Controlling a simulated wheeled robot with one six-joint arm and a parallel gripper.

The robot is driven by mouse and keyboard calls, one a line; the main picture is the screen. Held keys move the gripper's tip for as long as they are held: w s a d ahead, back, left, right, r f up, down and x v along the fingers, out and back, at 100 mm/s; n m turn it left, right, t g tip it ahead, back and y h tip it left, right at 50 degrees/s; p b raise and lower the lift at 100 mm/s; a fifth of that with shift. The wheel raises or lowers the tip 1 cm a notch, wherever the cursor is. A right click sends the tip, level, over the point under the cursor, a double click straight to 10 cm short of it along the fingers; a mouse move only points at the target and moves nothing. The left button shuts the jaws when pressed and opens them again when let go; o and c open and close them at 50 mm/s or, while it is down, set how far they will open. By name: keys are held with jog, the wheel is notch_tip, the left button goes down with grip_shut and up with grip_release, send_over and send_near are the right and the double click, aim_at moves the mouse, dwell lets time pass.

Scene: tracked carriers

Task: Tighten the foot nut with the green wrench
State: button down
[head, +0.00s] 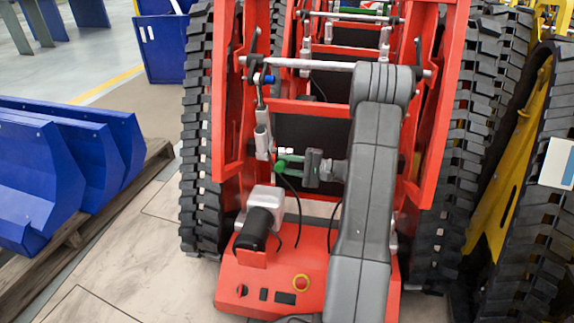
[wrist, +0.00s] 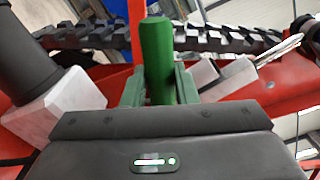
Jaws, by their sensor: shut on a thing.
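My gripper (head: 296,164) is at the middle of the red tracked carrier (head: 283,110), between its two side frames, reaching left from my grey arm. It is shut on the green wrench (head: 281,165). In the wrist view the wrench (wrist: 157,50) is a thick green bar standing up between the two fingers of my gripper (wrist: 158,86). The wrench's far end is near a light grey metal link (head: 262,138); I cannot tell whether they touch. I cannot pick out the foot nut in either view.
A pale motor housing (head: 267,198) with a black cylinder stands just below the wrench. A silver cross bar (head: 310,64) runs above. Black rubber tracks (head: 199,130) flank the carrier. Blue parts (head: 60,170) lie on a pallet at left; a yellow carrier (head: 510,160) stands close at right.

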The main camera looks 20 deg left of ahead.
jog(key=shift+a, duration=0.15)
jog(key=shift+a, duration=0.3)
jog(key=shift+s+a, duration=0.1)
jog(key=shift+a, duration=0.15)
dwell(1.0)
jog(key=shift+a, duration=0.25)
dwell(0.4)
jog(key=c, duration=1.8)
grip_release()
jog(key=shift+r, duration=0.1)
grip_shut()
